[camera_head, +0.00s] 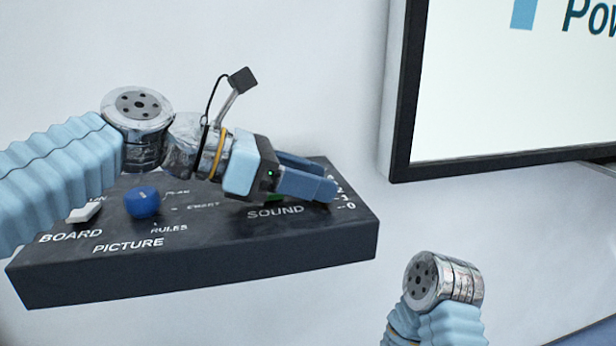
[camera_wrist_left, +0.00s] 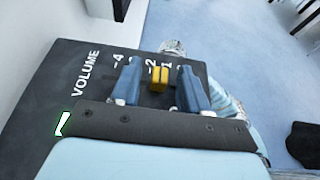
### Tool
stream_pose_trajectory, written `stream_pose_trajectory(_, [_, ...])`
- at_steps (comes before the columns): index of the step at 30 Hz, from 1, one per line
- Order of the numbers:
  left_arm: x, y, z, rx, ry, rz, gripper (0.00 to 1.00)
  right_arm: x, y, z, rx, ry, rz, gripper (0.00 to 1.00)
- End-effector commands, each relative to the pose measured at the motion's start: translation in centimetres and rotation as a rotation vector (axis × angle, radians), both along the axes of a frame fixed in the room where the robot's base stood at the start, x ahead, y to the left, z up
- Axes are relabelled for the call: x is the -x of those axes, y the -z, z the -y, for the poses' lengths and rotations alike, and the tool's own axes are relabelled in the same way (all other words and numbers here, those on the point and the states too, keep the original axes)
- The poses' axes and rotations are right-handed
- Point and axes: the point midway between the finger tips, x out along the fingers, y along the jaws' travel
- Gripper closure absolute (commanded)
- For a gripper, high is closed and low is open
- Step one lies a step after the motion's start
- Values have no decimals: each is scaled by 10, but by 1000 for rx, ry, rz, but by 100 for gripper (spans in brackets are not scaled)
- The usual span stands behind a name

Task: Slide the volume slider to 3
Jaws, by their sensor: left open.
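The volume slider's yellow knob (camera_wrist_left: 158,75) shows in the left wrist view, beside the scale near the 2 and 1 marks; its exact reading is hard to tell. The scale runs from 4 down towards 0 beside the word VOLUME. My left gripper (camera_wrist_left: 160,88) is open, with one blue finger on each side of the knob; I cannot tell whether either touches it. In the head view my left gripper (camera_head: 324,178) lies low over the right end of the dark control panel (camera_head: 200,275) and hides the knob. My right gripper is out of view.
The panel also carries a blue round knob (camera_head: 142,202), a white switch (camera_head: 84,212) and a green part (camera_head: 275,197) partly under my left gripper. A black-framed screen (camera_head: 402,120) is on the wall at right. Part of my right arm shows at lower right.

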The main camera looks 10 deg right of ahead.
Motion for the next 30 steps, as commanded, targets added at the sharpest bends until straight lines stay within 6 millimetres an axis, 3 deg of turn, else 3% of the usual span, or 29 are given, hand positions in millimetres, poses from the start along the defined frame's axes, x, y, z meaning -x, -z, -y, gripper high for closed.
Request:
stream_pose_trajectory(6, [0,0,0,0,0,0,55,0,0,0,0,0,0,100])
stream_pose_trajectory(15, [0,0,0,0,1,0,100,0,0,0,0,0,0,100])
stream_pose_trajectory(25, [-1,0,0,-1,1,-1,100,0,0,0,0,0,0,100])
stream_pose_trajectory(30, [-12,0,0,0,1,-1,100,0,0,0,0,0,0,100])
